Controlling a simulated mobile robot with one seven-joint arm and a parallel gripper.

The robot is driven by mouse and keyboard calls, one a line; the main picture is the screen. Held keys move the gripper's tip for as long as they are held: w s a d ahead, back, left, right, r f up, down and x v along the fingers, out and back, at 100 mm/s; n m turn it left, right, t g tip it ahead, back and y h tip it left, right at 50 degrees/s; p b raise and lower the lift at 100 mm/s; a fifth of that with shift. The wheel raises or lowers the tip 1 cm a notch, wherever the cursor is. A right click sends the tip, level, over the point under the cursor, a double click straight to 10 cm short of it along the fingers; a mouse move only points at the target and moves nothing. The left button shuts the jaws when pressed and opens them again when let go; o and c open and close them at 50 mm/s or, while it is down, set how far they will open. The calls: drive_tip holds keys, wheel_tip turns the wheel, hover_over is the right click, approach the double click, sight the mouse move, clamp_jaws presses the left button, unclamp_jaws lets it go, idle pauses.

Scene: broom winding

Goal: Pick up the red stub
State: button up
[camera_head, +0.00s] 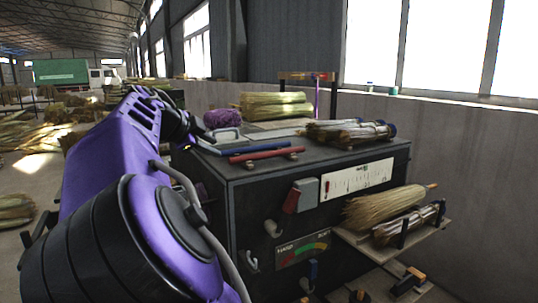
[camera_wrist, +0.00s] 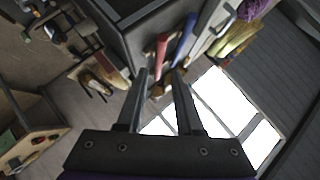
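A red stub (camera_head: 266,155) lies on the top of the dark bench (camera_head: 330,152) near its front edge, in front of a blue stub (camera_head: 256,147). In the wrist view the red stub (camera_wrist: 162,46) shows beyond my fingertips, roughly in line with the gap between them, with the blue stub (camera_wrist: 185,38) just to its right. My gripper (camera_wrist: 160,74) is open, with nothing between its fingers. It looks apart from the red stub; the exact distance I cannot tell. In the head view my arm fills the left and my gripper is not clearly visible.
A purple twine ball (camera_head: 222,118), a straw bundle (camera_head: 275,105) and tied bundles (camera_head: 350,132) lie on the bench. A side shelf (camera_head: 372,246) with a broom (camera_head: 385,208) juts out at the right. Knobs and levers stick out of the bench front.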

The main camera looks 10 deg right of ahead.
approach(234, 159)
drive_tip(key=shift+w+d+f+p, duration=0.2)
drive_tip(key=shift+w+d, duration=0.25)
drive_tip(key=shift+d, duration=0.1)
drive_tip(key=shift+w+d+f+p, duration=0.2)
drive_tip(key=shift+w+d+f, duration=0.05)
drive_tip(key=shift+w+d, duration=0.3)
drive_tip(key=shift+a+f+p+x, duration=0.1)
drive_tip(key=shift+a+p+x, duration=0.1)
drive_tip(key=shift+x, duration=0.75)
drive_tip(key=shift+a+f+p+x, duration=0.1)
drive_tip(key=shift+p+x, duration=0.15)
drive_tip(key=shift+x, duration=0.75)
drive_tip(key=shift+a+f+p+x, duration=0.1)
drive_tip(key=shift+a+p+x, duration=0.1)
drive_tip(key=shift+x, duration=0.75)
drive_tip(key=shift+w, duration=0.1)
drive_tip(key=shift+c, duration=0.2)
clamp_jaws()
